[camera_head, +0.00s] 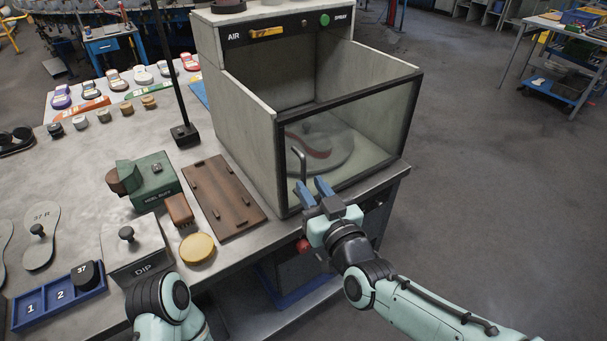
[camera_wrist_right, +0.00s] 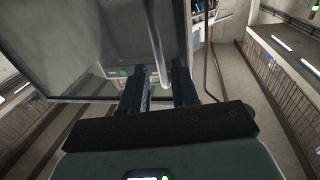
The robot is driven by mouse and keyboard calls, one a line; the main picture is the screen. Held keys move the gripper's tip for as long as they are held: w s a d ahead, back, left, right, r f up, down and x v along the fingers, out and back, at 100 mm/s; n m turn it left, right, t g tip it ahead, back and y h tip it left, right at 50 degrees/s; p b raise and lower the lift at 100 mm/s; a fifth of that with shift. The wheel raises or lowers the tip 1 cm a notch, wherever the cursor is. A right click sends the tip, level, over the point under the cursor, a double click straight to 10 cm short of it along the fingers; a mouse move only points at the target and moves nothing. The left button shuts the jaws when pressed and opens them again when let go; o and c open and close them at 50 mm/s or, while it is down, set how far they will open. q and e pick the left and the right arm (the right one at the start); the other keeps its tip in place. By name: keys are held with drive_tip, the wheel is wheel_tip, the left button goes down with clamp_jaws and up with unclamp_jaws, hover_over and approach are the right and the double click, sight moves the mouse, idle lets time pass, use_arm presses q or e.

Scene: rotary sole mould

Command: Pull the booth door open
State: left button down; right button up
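The booth door (camera_head: 381,143) is a clear pane in a black frame on the front of the grey booth (camera_head: 245,130). It looks closed, flush with the booth walls. Its upright grey bar handle (camera_head: 303,166) is near the left side of the door. My right gripper (camera_head: 314,188) is at the lower part of the handle. In the right wrist view its two fingers (camera_wrist_right: 158,84) stand apart, with the handle (camera_wrist_right: 156,40) running down between them. Whether they touch it is unclear. Of my left arm only a link shows; its gripper is out of view.
Inside the booth a round plate (camera_head: 318,150) carries a dark red-edged piece. The bench (camera_head: 90,215) holds a brown board (camera_head: 224,198), a green block (camera_head: 150,182), a yellow disc (camera_head: 197,248) and a DIP box (camera_head: 135,250). The floor (camera_head: 470,200) right of the booth is clear.

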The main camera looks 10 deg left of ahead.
sight(305, 178)
drive_tip(key=x, duration=0.4)
drive_tip(key=shift+w+a, duration=0.25)
drive_tip(key=shift+w, duration=0.1)
clamp_jaws()
drive_tip(key=shift+s+d+f, duration=0.1)
